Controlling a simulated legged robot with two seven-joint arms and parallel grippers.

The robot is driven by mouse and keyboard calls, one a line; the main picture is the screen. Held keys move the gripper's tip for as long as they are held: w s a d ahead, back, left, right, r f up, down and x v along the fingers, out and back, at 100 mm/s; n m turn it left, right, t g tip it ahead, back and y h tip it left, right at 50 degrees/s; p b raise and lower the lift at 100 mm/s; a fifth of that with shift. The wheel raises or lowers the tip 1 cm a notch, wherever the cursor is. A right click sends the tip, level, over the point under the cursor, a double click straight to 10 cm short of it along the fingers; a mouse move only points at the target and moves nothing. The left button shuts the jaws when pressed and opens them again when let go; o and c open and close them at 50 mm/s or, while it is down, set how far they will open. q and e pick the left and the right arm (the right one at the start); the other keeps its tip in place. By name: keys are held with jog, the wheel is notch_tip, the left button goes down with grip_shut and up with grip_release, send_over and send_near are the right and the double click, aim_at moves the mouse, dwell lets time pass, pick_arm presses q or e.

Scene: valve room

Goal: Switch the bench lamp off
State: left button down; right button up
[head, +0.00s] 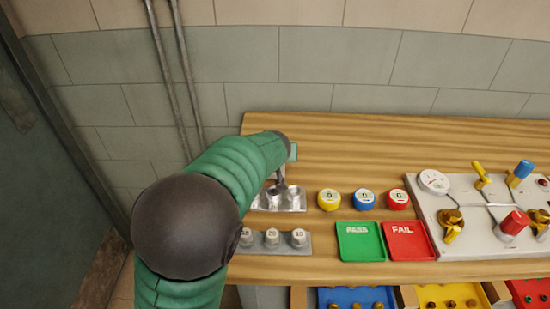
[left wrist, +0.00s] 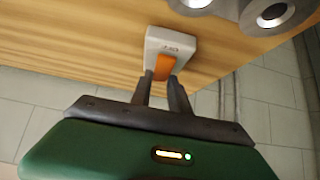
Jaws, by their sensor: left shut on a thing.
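In the left wrist view a small white switch box (left wrist: 171,45) with an orange rocker (left wrist: 165,67) sits on the wooden bench. My left gripper (left wrist: 163,80) has its two dark fingertips at the orange rocker, one on each side of its lower end, and is shut on it. In the head view my left arm reaches over the left end of the bench and hides the switch box. No lamp head is visible in either view. My right gripper is not in view.
Close to my left gripper are a metal cup tray (head: 280,199) and a grey weight rack (head: 272,243). The back of the bench (head: 400,145) is clear.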

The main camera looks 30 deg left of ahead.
pick_arm(q)
jog(key=c, duration=1.2)
grip_release()
jog(key=shift+w, duration=0.1)
jog(key=shift+c, duration=0.2)
jog(key=v, duration=1.6)
jog(key=shift+s+r, duration=0.2)
jog(key=shift+s, duration=0.15)
jog(key=shift+d, duration=0.1)
